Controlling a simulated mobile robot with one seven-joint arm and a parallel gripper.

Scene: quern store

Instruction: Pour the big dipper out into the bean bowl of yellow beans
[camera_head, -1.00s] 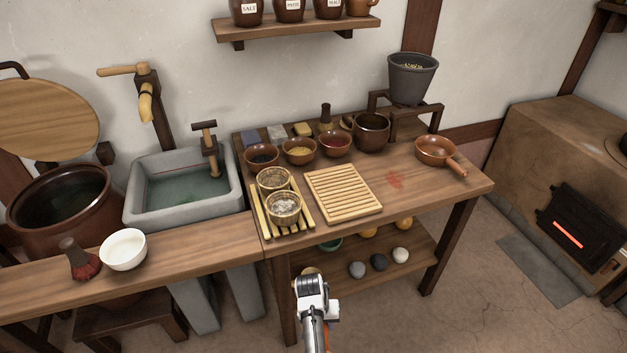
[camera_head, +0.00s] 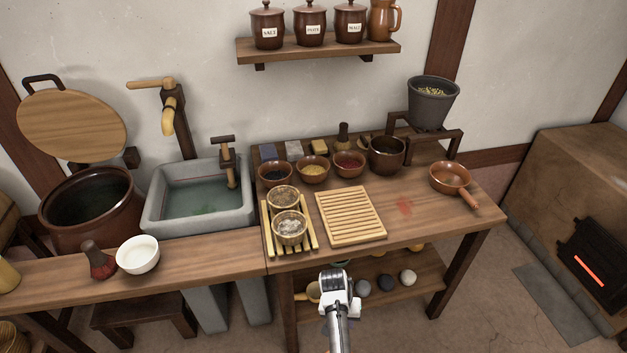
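The bowl of yellow beans (camera_head: 313,170) stands in the row of small brown bowls at the back of the wooden table. A brown round vessel with a side handle (camera_head: 450,178), which looks like the big dipper, stands at the table's right end; I cannot make out its contents. My gripper (camera_head: 335,283) is low in front of the table's front edge, well apart from both. It is seen from behind, its fingers are hidden, and nothing shows held in it.
Bowls of dark (camera_head: 276,173) and red (camera_head: 348,164) contents flank the yellow beans. A slatted board (camera_head: 351,216) and two round containers on a yellow rack (camera_head: 268,238) lie in front. A dark pot (camera_head: 387,156) and a grey hopper (camera_head: 433,101) stand behind.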

